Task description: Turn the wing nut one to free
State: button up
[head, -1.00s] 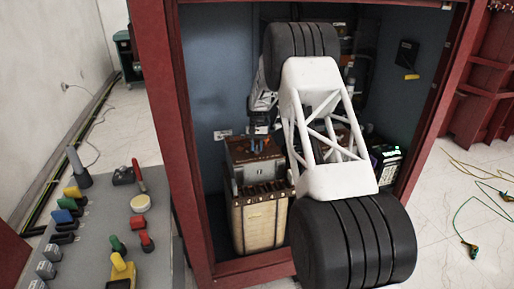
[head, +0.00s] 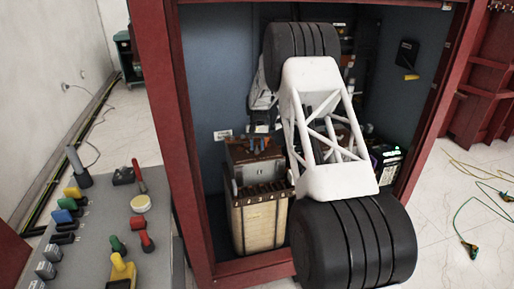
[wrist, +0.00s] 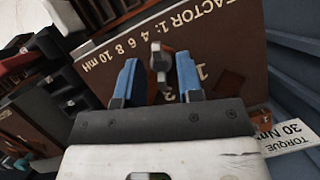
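A small metal wing nut on a post (wrist: 159,63) stands on the brown panel in the wrist view, near the painted digits 1 and 2. My gripper (wrist: 157,78) has two blue fingers, one on each side of the wing nut. A gap shows between each finger and the nut, so it looks open and not clamped. Whether the fingertips reach fully around the nut's wings is hard to tell. In the head view my gripper (head: 259,143) is small, just above the brown-topped unit (head: 254,155); the wing nut cannot be made out there.
The unit stands inside a red-framed cabinet (head: 167,120), beside a lit device (head: 385,158). A torque label (wrist: 291,134) shows beside the panel. A grey control desk (head: 105,235) stands at left.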

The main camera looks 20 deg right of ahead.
jog(key=v, duration=0.7)
jog(key=shift+r, duration=0.1)
dwell(0.4)
jog(key=s+a+r+t, duration=0.1)
jog(key=s+a+r, duration=0.1)
jog(key=s+r, duration=0.65)
jog(key=s+a+r+n+t, duration=0.15)
jog(key=s+r, duration=0.45)
jog(key=s, duration=0.6)
jog(key=s+a+r+t, duration=0.1)
jog(key=s+a+r, duration=0.2)
jog(key=s+r, duration=0.55)
jog(key=s+a+f+t, duration=0.1)
jog(key=s+f, duration=0.1)
jog(key=s, duration=1.6)
jog(key=s+a+f+n+t+h, duration=0.1)
jog(key=s+a+f+t, duration=0.1)
jog(key=s, duration=1.7)
jog(key=shift+f, duration=0.45)
